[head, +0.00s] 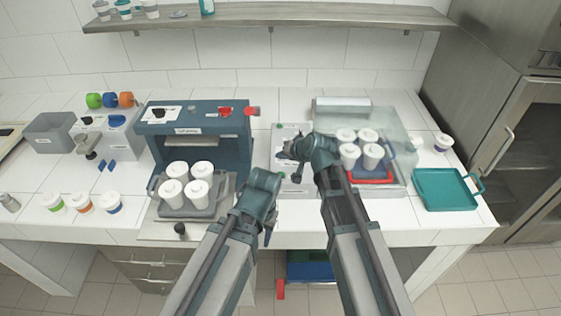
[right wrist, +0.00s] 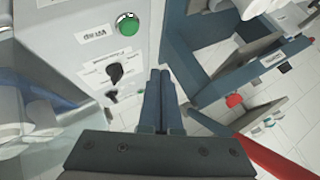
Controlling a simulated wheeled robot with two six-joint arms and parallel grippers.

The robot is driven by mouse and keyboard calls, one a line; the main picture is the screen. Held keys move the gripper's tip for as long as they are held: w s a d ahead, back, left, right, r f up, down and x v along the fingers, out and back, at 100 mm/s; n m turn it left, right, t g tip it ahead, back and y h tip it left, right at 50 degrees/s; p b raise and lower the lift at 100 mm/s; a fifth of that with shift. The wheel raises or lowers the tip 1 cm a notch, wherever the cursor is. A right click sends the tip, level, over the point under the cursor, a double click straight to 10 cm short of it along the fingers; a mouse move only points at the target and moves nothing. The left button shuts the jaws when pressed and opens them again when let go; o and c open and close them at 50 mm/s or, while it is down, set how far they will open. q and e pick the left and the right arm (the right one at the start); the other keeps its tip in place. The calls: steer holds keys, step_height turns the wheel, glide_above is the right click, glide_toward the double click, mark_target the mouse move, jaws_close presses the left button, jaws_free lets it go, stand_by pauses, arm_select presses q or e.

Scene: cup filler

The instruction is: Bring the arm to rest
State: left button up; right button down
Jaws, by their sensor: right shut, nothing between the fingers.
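My right arm reaches in from the lower right in the head view. Its gripper (head: 287,156) is over the counter between the two machines. In the right wrist view the fingers (right wrist: 160,85) are pressed together with nothing between them, beside a light grey control box (right wrist: 75,45) with a green button (right wrist: 127,22) and a black knob (right wrist: 114,73). I cannot tell whether the fingers touch the box. My left arm comes in from the lower left. Its gripper (head: 269,232) points down near the counter's front edge, and its fingers are too small to judge.
A blue-grey filling machine (head: 195,118) stands left, with several white cups on a grey tray (head: 215,205). At right, several cups stand behind a red handle (head: 372,181) under a clear cover. A teal tray (head: 445,190) lies far right. Three banded cups (head: 82,203) stand left.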

steer(key=shift+s, duration=0.1)
steer(key=s+d+f+n+g+h, duration=0.2)
steer(key=s, duration=0.6)
steer(key=s+d+f+n+g+h, duration=0.1)
steer(key=s+f+g+h, duration=0.1)
steer(key=s, duration=0.7)
steer(key=s+d+f+n+g+h, duration=0.2)
steer(key=s+g, duration=0.1)
steer(key=s, duration=0.5)
steer(key=shift+s+d+f+n+g+h, duration=0.25)
steer(key=shift+d+n+g+h, duration=0.05)
steer(key=shift+g+h, duration=0.1)
